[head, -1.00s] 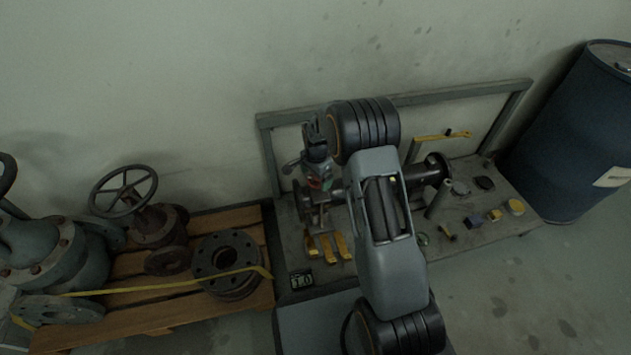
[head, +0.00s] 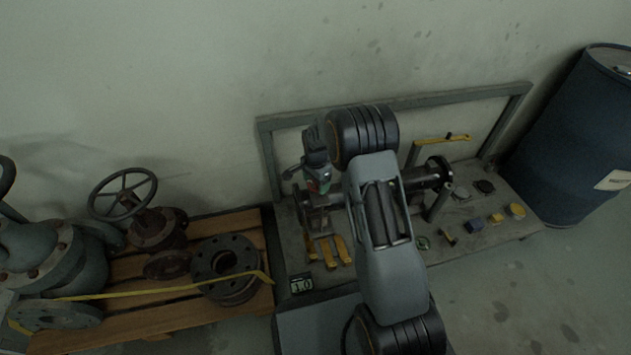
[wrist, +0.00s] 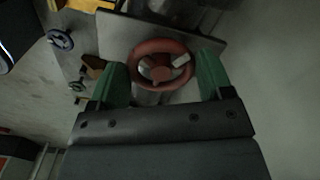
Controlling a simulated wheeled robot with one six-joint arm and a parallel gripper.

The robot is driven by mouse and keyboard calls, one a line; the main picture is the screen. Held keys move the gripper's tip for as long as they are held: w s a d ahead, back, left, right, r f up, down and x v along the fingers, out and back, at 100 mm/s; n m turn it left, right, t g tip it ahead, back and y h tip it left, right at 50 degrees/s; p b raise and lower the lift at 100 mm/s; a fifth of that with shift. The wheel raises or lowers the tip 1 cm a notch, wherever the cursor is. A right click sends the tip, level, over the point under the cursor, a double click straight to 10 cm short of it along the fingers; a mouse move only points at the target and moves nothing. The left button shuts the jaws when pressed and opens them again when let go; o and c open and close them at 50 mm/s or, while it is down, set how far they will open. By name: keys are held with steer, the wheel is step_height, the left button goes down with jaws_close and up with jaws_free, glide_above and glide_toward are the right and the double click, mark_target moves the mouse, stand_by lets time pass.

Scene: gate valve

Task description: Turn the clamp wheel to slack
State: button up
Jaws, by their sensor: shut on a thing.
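In the wrist view a red spoked handwheel (wrist: 137,52), seemingly the clamp wheel, faces the camera. My gripper (wrist: 160,64) has one green finger on each side of its rim and is shut on it. In the head view my gripper (head: 320,186) is low over the left part of the bench, at the near end of the pipe assembly. The wheel and fingertips are mostly hidden there by my wrist and arm.
The bench (head: 470,232) holds yellow parts (head: 326,250), a small display (head: 301,284) and a dark pipe (head: 425,176). A blue drum (head: 570,140) stands right.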

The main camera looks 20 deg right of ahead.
steer(key=n+p, duration=0.2)
steer(key=n, duration=0.1)
steer(key=shift+s+r, duration=0.1)
steer(key=shift+r, duration=0.1)
steer(key=n+p, duration=0.3)
steer(key=n, duration=0.3)
steer(key=shift+d+f+p, duration=0.1)
steer(key=shift+d+p, duration=0.05)
steer(key=shift+p, duration=0.2)
steer(key=n+p, duration=0.1)
steer(key=n, duration=0.3)
steer(key=shift+d+n, duration=0.15)
steer(key=shift+n, duration=0.25)
steer(key=shift+f+n+p, duration=0.1)
steer(key=shift+n+p, duration=0.7)
steer(key=shift+n, duration=1.5)
steer(key=shift+d, duration=0.1)
steer(key=o, duration=0.9)
steer(key=shift+o, duration=0.2)
